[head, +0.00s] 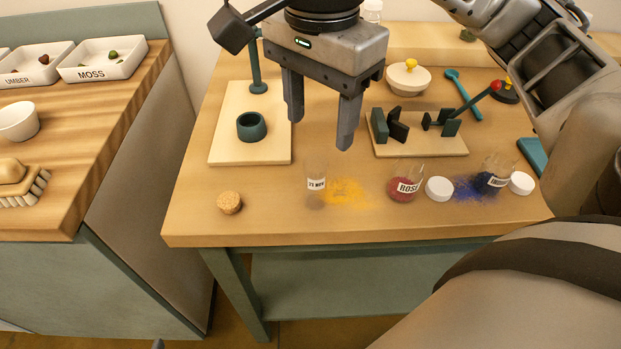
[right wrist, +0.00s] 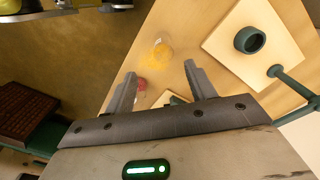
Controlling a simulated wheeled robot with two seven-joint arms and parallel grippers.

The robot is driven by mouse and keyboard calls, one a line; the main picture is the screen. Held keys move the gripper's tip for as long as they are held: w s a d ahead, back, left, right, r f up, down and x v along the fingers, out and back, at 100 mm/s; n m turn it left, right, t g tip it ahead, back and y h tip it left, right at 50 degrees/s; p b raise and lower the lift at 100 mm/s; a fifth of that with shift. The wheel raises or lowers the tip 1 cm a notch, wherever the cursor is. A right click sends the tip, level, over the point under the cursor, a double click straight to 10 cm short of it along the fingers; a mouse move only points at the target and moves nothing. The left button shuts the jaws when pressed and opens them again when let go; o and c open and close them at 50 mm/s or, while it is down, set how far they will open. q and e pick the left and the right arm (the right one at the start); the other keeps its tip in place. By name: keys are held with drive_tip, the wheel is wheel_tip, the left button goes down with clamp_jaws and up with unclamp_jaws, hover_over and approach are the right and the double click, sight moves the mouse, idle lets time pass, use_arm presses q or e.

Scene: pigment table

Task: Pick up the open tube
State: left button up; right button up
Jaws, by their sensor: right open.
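The open tube (head: 316,184) is a small clear glass tube with a white label, standing uncorked at the front of the wooden table. Yellow powder (head: 345,192) lies spilled beside it on the right. A cork (head: 229,202) lies apart to the left. My right gripper (head: 320,130) is open and empty, pointing down above and behind the tube. In the right wrist view the tube (right wrist: 160,50) shows beyond the open fingers (right wrist: 160,72), not between them. My left gripper cannot be made out.
A ROSE jar (head: 405,184) and a jar of blue powder (head: 490,178) stand to the right, with white lids beside them. A stand with a green ring (head: 251,126) is behind left, and a board with green clamps (head: 420,146) behind right.

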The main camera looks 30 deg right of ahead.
sight(316, 175)
drive_tip(key=f, duration=1.1)
drive_tip(key=shift+w, duration=0.3)
drive_tip(key=c, duration=1)
